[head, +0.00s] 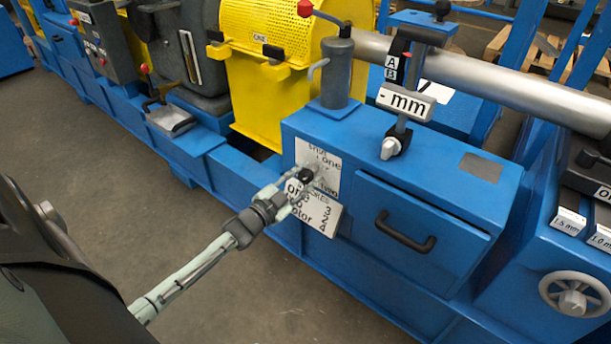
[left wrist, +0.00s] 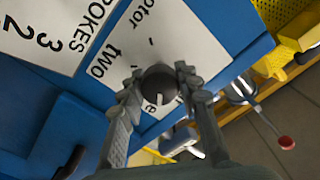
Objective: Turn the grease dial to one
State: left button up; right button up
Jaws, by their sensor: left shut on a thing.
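The grease dial (left wrist: 158,82) is a dark round knob with a white pointer line, on a white label plate on the blue cabinet's front. The plate (head: 318,158) shows "shut" and "one" in the head view. My left gripper (head: 304,177) is shut on the dial; its fingertips (left wrist: 160,78) sit on either side of the knob in the left wrist view. There the pointer runs toward the bottom, near a partly covered word ending in "e". "two" and part of "motor" show beside the knob. The exact mark it points at is unclear. My right gripper is not in view.
A white sign with "SPOKES" and numbers (head: 326,218) is just below the plate. A drawer with a dark handle (head: 405,233) is to the right. A grey cylinder (head: 337,72) with a red-knobbed lever stands on top. Open floor (head: 120,200) lies left.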

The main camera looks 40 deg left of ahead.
pick_arm(q)
jog(key=shift+m, duration=2)
jog(key=shift+f, duration=0.1)
jog(key=o, duration=1.2)
jog(key=s, duration=1.2)
jog(key=shift+a, duration=0.45)
